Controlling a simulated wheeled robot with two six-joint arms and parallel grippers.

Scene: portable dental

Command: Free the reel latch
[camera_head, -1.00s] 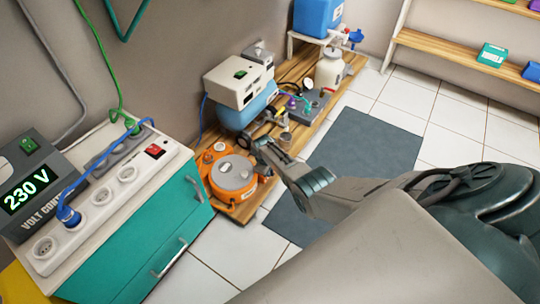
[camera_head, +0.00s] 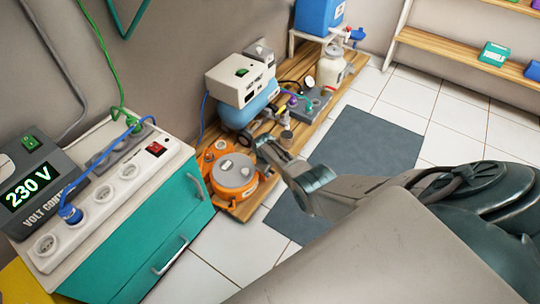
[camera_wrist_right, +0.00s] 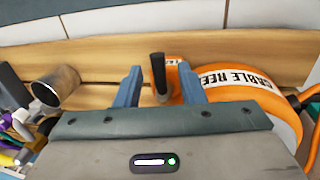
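The orange cable reel (camera_head: 233,172) sits on the low wooden bench, with a grey round top. In the right wrist view its orange rim and white "CABLE REEL" label (camera_wrist_right: 235,78) show at the right. A black upright lever (camera_wrist_right: 158,76), which looks like the latch, stands beside the rim. My right gripper (camera_wrist_right: 160,82) is open, its two blue-grey fingers on either side of the lever with a gap each side. In the head view the right gripper (camera_head: 264,148) is at the reel's right edge. My left gripper is not in view.
A white box on a blue unit (camera_head: 240,82) stands behind the reel. A teal cabinet (camera_head: 150,235) with a power strip is at the left. The tiled floor at right is clear.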

